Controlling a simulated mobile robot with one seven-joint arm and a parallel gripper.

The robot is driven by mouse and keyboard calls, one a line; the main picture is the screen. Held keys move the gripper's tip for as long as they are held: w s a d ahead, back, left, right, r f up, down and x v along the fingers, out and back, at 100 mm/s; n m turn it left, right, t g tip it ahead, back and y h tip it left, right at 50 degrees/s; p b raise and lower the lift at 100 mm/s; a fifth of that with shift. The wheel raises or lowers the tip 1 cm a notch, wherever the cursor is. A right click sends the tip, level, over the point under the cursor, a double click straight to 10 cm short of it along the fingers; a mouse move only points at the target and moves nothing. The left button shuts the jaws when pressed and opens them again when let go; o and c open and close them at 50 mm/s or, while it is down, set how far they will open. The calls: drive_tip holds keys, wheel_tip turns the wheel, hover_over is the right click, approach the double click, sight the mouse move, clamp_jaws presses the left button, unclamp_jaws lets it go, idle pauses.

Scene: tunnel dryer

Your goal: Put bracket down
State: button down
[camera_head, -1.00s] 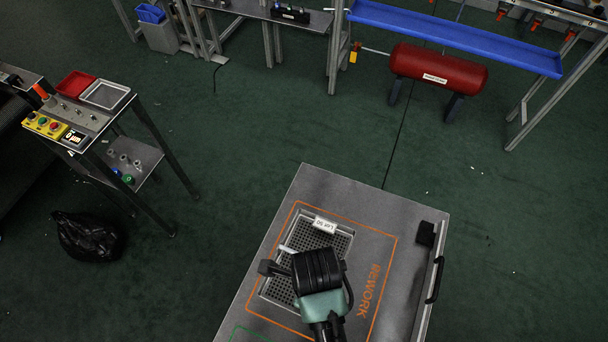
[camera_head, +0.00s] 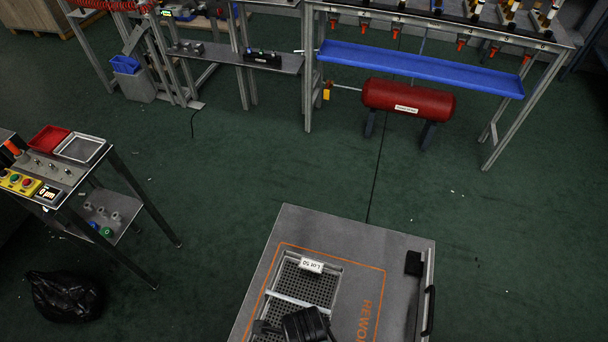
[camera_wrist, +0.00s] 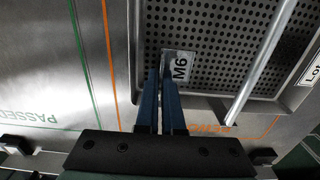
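A small metal plate marked M6 (camera_wrist: 181,66), which looks like the bracket, shows at my fingertips in the wrist view. My gripper (camera_wrist: 160,78) points at the perforated tray. Its blue fingers are nearly together with a narrow gap, and appear to be closed on the bracket's edge. Part of the bracket is hidden by the fingers, and I cannot tell whether it touches the tray floor. The grey perforated tray (camera_head: 335,287) has a "Lot 50" tag (camera_head: 311,265) and lies inside the orange REWORK outline. In the head view my wrist hides the fingers.
A pale rod (camera_wrist: 262,66) crosses the tray, right of my fingers. The cart top (camera_head: 400,290) has a black-handled rail (camera_head: 428,300) on its right. A green PASSED outline (camera_wrist: 82,60) lies left of the orange one. A red tank (camera_head: 408,100) and blue trough (camera_head: 420,69) stand beyond open floor.

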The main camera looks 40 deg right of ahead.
drive_tip(key=c, duration=1)
unclamp_jaws()
drive_tip(key=shift+c, duration=0.2)
drive_tip(key=shift+r, duration=0.1)
wheel_tip(320, 180, up, 12)
drive_tip(key=p, duration=0.1)
drive_tip(key=w+r+n+t+h, duration=0.1)
drive_tip(key=w+r+n+t, duration=0.6)
drive_tip(key=w+r, duration=0.85)
drive_tip(key=w+a+r+n+t, duration=0.2)
drive_tip(key=w+r+n+t, duration=0.55)
drive_tip(key=r, duration=0.65)
drive_tip(key=s+a+r+n+t, duration=0.1)
drive_tip(key=a+r+n+t, duration=0.15)
drive_tip(key=r, duration=0.75)
drive_tip(key=a+r+n+t, duration=0.1)
drive_tip(key=r+n+t, duration=0.25)
drive_tip(key=r, duration=0.65)
drive_tip(key=s+a+r+n+t, duration=0.1)
drive_tip(key=a+r+n+t, duration=0.2)
drive_tip(key=r, duration=0.7)
drive_tip(key=s+r+n+t+y, duration=0.1)
drive_tip(key=s+r+n+t, duration=0.3)
drive_tip(key=s+r, duration=0.3)
drive_tip(key=shift+a+r+n, duration=0.4)
drive_tip(key=shift+r+n, duration=0.15)
drive_tip(key=shift+r, duration=0.3)
